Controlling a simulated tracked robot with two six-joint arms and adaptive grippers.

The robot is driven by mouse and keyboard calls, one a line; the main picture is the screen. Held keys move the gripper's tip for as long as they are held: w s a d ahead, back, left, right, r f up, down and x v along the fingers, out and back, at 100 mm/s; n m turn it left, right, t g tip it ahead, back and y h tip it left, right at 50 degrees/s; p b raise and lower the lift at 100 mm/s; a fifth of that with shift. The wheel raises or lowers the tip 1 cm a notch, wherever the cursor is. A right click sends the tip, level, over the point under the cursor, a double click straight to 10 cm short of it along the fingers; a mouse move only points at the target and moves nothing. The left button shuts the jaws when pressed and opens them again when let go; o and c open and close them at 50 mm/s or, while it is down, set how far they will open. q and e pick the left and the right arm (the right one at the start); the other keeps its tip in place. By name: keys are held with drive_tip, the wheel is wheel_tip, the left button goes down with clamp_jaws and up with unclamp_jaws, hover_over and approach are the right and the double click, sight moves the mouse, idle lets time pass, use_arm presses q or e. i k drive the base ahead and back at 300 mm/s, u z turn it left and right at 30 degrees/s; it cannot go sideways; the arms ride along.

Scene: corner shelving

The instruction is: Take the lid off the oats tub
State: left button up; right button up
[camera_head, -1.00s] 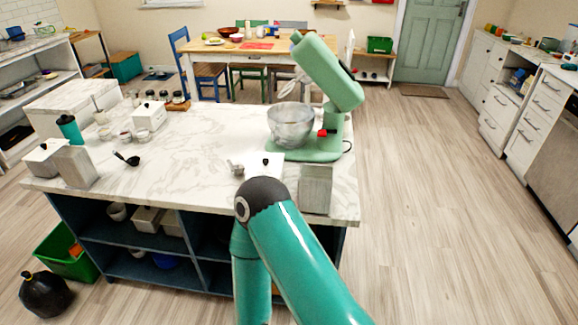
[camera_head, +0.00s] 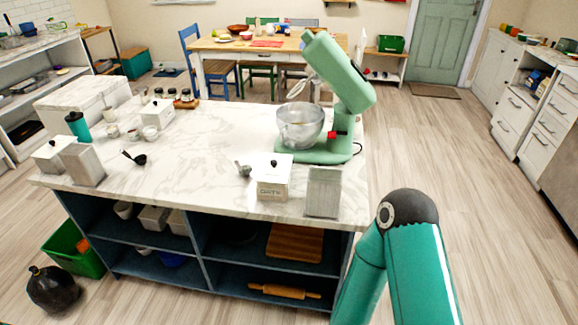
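The oats tub (camera_head: 273,184) is a white box with "OATS" lettering on its front. It stands near the front edge of the marble-topped island (camera_head: 215,175). Its white lid (camera_head: 273,165) with a small black knob is on top. My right arm is in view at the lower right, off the island's right end, bent at a teal and dark grey joint. Its gripper is out of view. My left arm and gripper are not in view.
A grey-white block (camera_head: 323,192) stands just right of the tub, and a small metal scoop (camera_head: 243,169) lies to its left. A green stand mixer (camera_head: 338,100) with a glass bowl (camera_head: 301,125) stands behind. Other lidded tubs and a black ladle (camera_head: 135,157) are farther left.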

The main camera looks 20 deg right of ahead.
sight(275, 169)
drive_tip(key=i, duration=0.9)
